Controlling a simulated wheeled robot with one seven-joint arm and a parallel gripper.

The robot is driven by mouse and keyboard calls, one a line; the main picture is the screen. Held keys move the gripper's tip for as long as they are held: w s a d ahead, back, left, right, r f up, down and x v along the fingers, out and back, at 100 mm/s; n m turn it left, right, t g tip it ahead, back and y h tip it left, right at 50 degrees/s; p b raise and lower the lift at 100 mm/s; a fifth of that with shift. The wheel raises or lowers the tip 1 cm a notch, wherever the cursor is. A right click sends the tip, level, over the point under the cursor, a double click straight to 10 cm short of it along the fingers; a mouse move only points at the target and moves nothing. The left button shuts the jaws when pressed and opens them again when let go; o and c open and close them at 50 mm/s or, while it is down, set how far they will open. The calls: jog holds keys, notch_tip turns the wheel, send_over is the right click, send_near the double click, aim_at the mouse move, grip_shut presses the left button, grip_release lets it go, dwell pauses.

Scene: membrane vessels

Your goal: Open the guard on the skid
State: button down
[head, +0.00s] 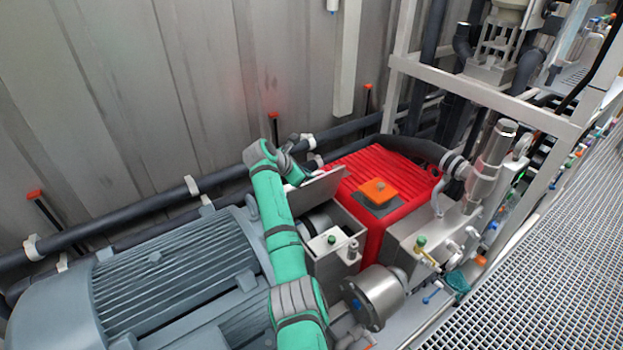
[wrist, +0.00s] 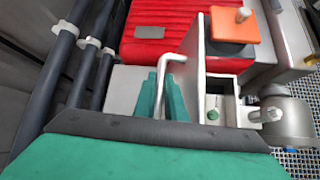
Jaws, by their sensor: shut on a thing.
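The guard is a grey sheet-metal cover between the motor and the red pump. In the head view its lid (head: 318,189) stands raised from the guard box (head: 330,262), and a dark round coupling (head: 317,224) shows in the gap. In the wrist view the lid (wrist: 196,75) is seen nearly edge-on, standing up beside the fingers. A bent metal handle (wrist: 172,60) rises between the teal fingers of my gripper (wrist: 165,97), which are shut on it. In the head view my gripper (head: 296,172) is at the lid's far side, partly hidden.
The red pump (head: 375,180) with an orange block (head: 378,192) stands right of the guard. The finned grey motor (head: 180,275) lies to the left. Dark pipes (head: 150,210) run along the wall behind. A light frame (head: 480,92) and grating (head: 560,250) are at right.

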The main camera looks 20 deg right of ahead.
jog(key=shift+w, duration=0.3)
jog(key=c, duration=2.1)
grip_release()
jog(key=shift+a, duration=0.1)
jog(key=v, duration=1)
jog(key=shift+a+r, duration=0.2)
jog(key=shift+r, duration=0.1)
jog(key=shift+s, duration=0.1)
